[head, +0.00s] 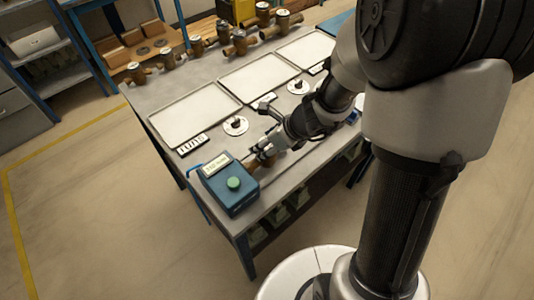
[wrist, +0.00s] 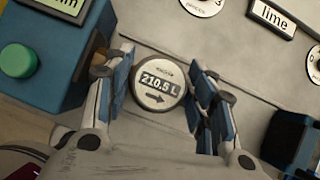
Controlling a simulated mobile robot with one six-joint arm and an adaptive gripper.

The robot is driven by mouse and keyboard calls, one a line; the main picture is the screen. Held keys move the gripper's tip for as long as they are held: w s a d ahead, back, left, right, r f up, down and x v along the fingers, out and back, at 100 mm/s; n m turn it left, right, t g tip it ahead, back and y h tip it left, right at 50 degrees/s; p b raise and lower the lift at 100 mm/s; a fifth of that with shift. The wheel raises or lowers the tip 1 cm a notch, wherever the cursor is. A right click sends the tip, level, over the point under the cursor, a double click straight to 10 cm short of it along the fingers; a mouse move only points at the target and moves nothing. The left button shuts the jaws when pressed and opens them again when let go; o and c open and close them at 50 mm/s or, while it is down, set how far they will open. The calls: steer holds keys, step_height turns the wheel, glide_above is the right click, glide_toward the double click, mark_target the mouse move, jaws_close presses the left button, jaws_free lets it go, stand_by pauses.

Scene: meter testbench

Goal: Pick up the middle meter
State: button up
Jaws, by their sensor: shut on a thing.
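My gripper (head: 266,150) reaches down to the front of the bench, beside the blue test box. In the wrist view my gripper (wrist: 158,78) has its two blue-padded fingers on either side of a round meter, shut on it. The meter (wrist: 158,86) has a white face reading 210.5 L with an arrow below, facing the camera. In the head view only a bit of brown metal shows by the fingers, and most of the meter is hidden. Whether its underside touches the bench or box cannot be told.
The blue test box (head: 225,203) with a green button (head: 233,183) stands at the bench's front left corner. Three pale trays (head: 196,114) lie across the grey bench, with knob dials (head: 235,126) and labels before them. Several brass meters (head: 168,59) stand along the back edge.

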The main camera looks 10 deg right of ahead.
jaws_close()
stand_by(0.3)
steer(key=shift+r, duration=0.15)
